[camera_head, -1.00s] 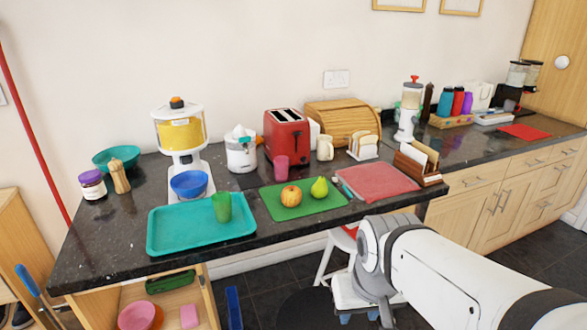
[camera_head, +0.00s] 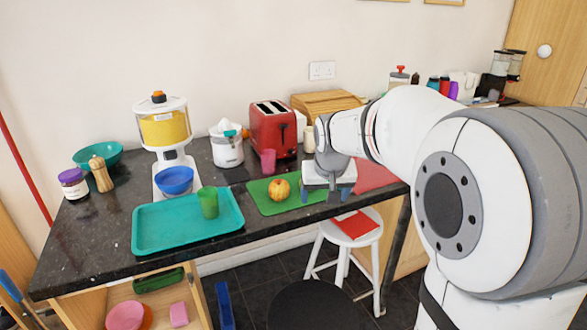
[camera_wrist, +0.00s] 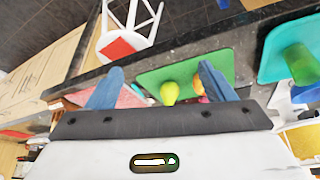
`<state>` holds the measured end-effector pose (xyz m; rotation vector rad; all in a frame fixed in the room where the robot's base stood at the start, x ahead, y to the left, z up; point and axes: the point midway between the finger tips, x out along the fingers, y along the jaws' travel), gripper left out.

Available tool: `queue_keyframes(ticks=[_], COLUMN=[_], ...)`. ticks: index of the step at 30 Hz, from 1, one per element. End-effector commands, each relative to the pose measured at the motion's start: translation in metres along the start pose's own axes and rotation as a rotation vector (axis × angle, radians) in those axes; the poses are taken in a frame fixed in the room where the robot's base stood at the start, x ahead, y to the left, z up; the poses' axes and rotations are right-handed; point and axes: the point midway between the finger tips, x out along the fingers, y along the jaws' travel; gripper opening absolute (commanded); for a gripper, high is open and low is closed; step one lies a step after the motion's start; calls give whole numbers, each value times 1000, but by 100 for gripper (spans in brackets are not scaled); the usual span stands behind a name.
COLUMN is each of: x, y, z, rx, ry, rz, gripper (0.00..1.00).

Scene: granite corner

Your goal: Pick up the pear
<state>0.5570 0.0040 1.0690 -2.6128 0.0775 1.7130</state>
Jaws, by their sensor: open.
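The yellow-green pear (camera_wrist: 169,93) shows in the wrist view, on the green mat (camera_wrist: 180,73), between my two blue fingers and nearer the right one. In the head view my gripper (camera_head: 325,195) hangs over the right end of the green mat (camera_head: 258,201) and hides the pear. My gripper is open, also in the wrist view (camera_wrist: 160,70), with nothing held. It appears above the pear; the exact gap cannot be told.
A red and yellow apple (camera_head: 279,189) sits on the mat left of my gripper. A teal tray (camera_head: 160,236) with a green cup (camera_head: 208,203) lies further left. The red toaster (camera_head: 273,128) and a pink cup (camera_head: 268,160) stand behind. A white stool (camera_head: 347,238) is below the counter.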

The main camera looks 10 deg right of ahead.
Motion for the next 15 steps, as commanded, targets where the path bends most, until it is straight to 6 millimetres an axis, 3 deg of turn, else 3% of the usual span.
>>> queue_keyframes(ticks=[1, 6, 10, 15], x=[19, 68, 98, 120], y=[-2, -9, -13, -16], z=[-27, -102, -139, -162], rx=[3, 19, 27, 32], ry=[16, 87, 127, 156], rz=[2, 4, 4, 3], gripper=[76, 76, 76, 76])
